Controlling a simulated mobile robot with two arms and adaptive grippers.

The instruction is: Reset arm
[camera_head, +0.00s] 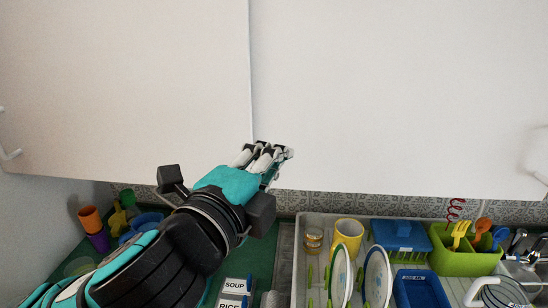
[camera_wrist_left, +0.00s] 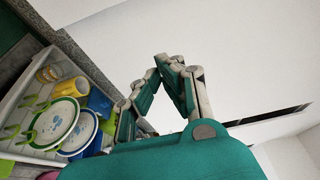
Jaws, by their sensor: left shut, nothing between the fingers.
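My left arm rises from the lower left in the head view. Its gripper (camera_head: 272,152) is in front of the lower edge of the white wall cabinets (camera_head: 390,90), near the seam between two doors. The left gripper also shows in the left wrist view (camera_wrist_left: 165,62), with its fingertips together and nothing held. I cannot tell whether it touches the cabinet. My right gripper is in neither view.
Below stands a white dish rack (camera_head: 300,262) with plates (camera_head: 377,277), a yellow mug (camera_head: 348,236), a blue box (camera_head: 398,238) and a green utensil caddy (camera_head: 465,260). Colored cups (camera_head: 90,218) stand at left. The sink (camera_head: 530,270) is at right.

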